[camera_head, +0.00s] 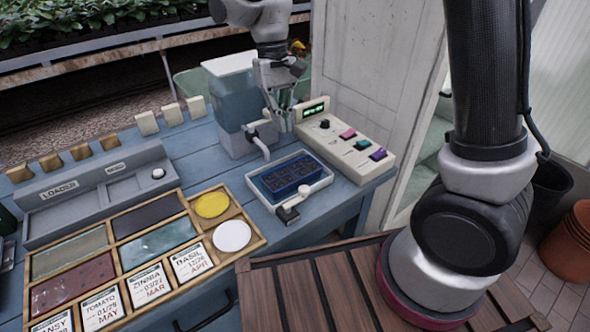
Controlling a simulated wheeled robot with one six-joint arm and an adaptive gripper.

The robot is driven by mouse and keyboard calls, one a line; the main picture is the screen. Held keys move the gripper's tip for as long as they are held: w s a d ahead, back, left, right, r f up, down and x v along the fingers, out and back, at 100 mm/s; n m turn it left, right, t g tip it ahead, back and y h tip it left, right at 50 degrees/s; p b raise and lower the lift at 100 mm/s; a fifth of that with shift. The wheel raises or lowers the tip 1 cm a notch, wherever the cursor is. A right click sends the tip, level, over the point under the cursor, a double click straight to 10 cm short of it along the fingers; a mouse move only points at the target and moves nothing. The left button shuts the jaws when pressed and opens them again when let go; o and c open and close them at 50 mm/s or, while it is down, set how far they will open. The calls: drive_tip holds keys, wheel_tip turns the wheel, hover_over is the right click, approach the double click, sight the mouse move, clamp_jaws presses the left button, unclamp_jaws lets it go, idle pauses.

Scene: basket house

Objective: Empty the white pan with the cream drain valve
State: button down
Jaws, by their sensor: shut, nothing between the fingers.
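The white pan (326,178) sits on the blue bench and holds a dark blue celled tray (286,176). A small cream piece, seemingly the drain valve (304,191), is at the pan's front edge, with a dark block (288,214) below it. The pan's water level cannot be told. My gripper (283,122) points down behind the pan, beside a clear water tank (235,95) and its white tap (262,143). It is shut and empty, apart from the valve. Whether it touches the tap cannot be told.
A cream control box (345,148) with coloured buttons and a green display stands right of the pan. A wooden seed-packet organizer (215,185) and a grey loader (100,190) lie left. A slatted wooden surface (330,285) is in front.

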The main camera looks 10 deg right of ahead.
drive_tip(key=shift+s+d, duration=0.1)
drive_tip(key=shift+s, duration=0.15)
approach(295, 182)
drive_tip(key=f, duration=0.2)
drive_tip(key=w+f, duration=0.1)
drive_tip(key=f, duration=0.2)
drive_tip(key=shift+w+f, duration=0.25)
drive_tip(key=shift+f, duration=0.05)
drive_tip(key=shift+s+d, duration=0.15)
drive_tip(key=shift+s, duration=1.05)
drive_tip(key=shift+s+d+f, duration=0.1)
drive_tip(key=shift+s+f, duration=0.05)
drive_tip(key=shift+s, duration=0.5)
